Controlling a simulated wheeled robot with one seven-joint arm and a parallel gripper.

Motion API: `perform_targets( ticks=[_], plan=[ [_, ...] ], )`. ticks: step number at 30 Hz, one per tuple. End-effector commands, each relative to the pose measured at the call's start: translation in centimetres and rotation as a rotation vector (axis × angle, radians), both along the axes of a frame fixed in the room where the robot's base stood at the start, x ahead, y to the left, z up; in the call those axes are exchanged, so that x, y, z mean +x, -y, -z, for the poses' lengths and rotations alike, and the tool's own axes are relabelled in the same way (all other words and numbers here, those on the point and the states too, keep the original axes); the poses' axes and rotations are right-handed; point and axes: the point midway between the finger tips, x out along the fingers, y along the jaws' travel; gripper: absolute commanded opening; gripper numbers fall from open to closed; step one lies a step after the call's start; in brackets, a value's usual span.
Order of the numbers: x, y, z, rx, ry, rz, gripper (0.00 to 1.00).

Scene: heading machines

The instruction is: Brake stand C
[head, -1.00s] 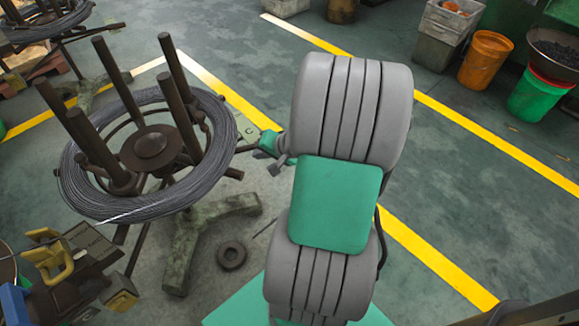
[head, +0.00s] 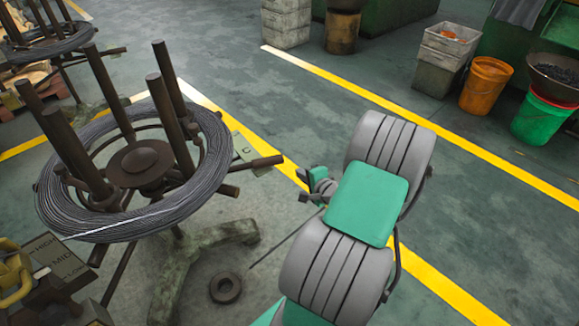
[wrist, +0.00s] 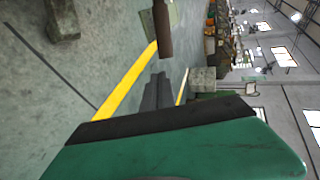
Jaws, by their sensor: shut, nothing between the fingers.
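Stand C (head: 165,245) is a mottled, legged stand at the left of the head view, with upright dark posts and a coil of grey wire (head: 60,212) around them. A pale plate marked C (head: 243,148) sits at its right side. Beside the plate a brown bar with a thicker end (head: 262,162) sticks out to the right. My gripper (head: 306,187) is right of and below the bar's end, apart from it. In the wrist view the shut, empty fingers (wrist: 158,88) point toward the brown bar (wrist: 162,28) and plate (wrist: 173,14).
A box with HIGH, MID and LOW markings (head: 60,268) is at lower left. Crates (head: 440,65) and buckets (head: 485,85) stand beyond the yellow line. Floor between is clear.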

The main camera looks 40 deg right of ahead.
Motion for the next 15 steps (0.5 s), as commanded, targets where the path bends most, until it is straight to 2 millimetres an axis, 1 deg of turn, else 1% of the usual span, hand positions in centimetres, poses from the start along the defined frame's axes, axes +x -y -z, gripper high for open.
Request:
perform_targets(
  ticks=[1, 7, 10, 12, 15],
  plan=[
    [1.1, 0.1, 0.9, 0.0, -0.001, -0.006, 0.0],
    [4.9, 1.0, 2.6, -0.001, -0.001, -0.005, 0.0],
    [6.6, 1.4, 2.6, -0.001, 0.001, -0.005, 0.0],
    [7.4, 1.7, 2.7, -0.001, -0.001, -0.003, 0.0],
    [8.1, 1.8, 2.7, 0.0, -0.001, -0.001, 0.0]
  ],
)
